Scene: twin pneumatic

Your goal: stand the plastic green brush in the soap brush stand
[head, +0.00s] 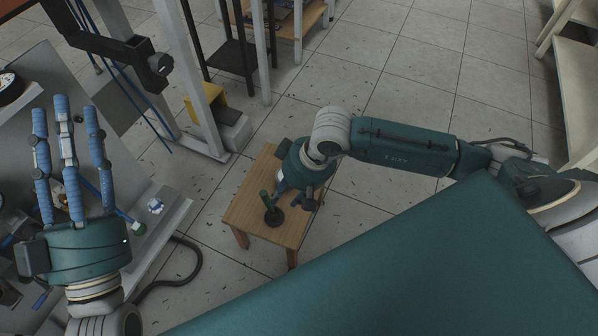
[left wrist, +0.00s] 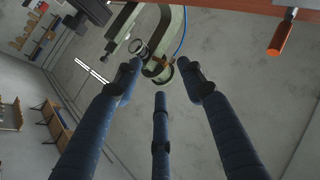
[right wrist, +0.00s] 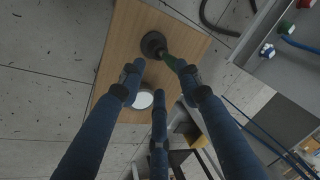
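A green brush (head: 266,200) rises at a slant from a dark round base (head: 274,216) on a small wooden table (head: 245,212). The brush (right wrist: 170,60) and dark base (right wrist: 152,43) also show in the right wrist view; I cannot tell whether the base is the stand or part of the brush. A white round thing (right wrist: 145,99) lies between my right fingers. My right gripper (right wrist: 161,78) is open above the table, its right fingertip close to the brush's end; contact is unclear. My left gripper (head: 67,112) is open and empty, away from the table.
A grey bench (head: 165,215) with tools and fittings stands at the left. A metal frame (head: 190,80) rises behind the table, beside a yellow and grey box (head: 225,120). A black hose (head: 190,265) lies on the floor. Tiled floor is clear at upper right.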

